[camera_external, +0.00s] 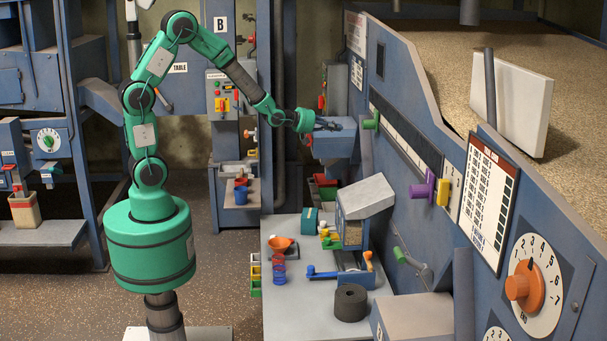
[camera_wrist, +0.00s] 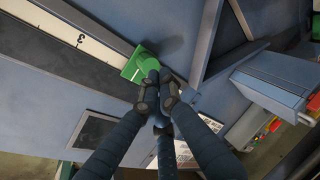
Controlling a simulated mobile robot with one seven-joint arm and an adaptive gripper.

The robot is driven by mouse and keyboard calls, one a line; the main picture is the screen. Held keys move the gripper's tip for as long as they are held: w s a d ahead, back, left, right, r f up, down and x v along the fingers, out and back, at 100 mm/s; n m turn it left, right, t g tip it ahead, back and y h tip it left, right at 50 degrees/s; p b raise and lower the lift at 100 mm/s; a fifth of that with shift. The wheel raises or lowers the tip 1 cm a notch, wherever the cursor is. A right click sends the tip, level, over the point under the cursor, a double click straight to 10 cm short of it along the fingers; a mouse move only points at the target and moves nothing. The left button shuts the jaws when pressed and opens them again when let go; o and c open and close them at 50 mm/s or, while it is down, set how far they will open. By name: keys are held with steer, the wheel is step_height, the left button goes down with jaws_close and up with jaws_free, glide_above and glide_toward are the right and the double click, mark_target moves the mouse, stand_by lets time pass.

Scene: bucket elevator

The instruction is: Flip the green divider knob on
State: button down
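The green divider knob (camera_external: 370,122) sticks out of the blue sloped panel, at the upper end of a long dark slot strip with a white scale. In the wrist view the green knob (camera_wrist: 140,63) and its square green base sit at the end of that scale, just beyond my fingers. My gripper (camera_external: 334,125) is left of the knob in the external view, with a small gap between them. In the wrist view my gripper (camera_wrist: 158,88) has its dark fingers drawn close together and overlapping the knob's near end. Contact and finger opening are unclear.
A purple knob (camera_external: 423,188) and a yellow block (camera_external: 443,192) sit lower along the panel. A blue box (camera_external: 334,145) stands just below my gripper. An orange dial (camera_external: 524,286) is at the lower right. A grey table (camera_external: 300,318) holds several small items.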

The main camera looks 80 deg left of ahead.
mark_target(369, 125)
steer(key=w+a+f+n+t+y+p, duration=0.1)
steer(key=a+n+p, duration=0.3)
steer(key=a, duration=0.4)
steer(key=shift+w+f+n+t+p, duration=0.3)
steer(key=shift+w+n+t+p, duration=0.1)
steer(key=shift+w+n+t, duration=0.1)
steer(key=w+p, duration=0.2)
steer(key=w, duration=0.7)
steer(key=shift+w+d+p, duration=0.15)
steer(key=shift+d+p, duration=0.15)
steer(key=shift+d, duration=0.1)
steer(key=shift+d, duration=0.15)
stand_by(0.3)
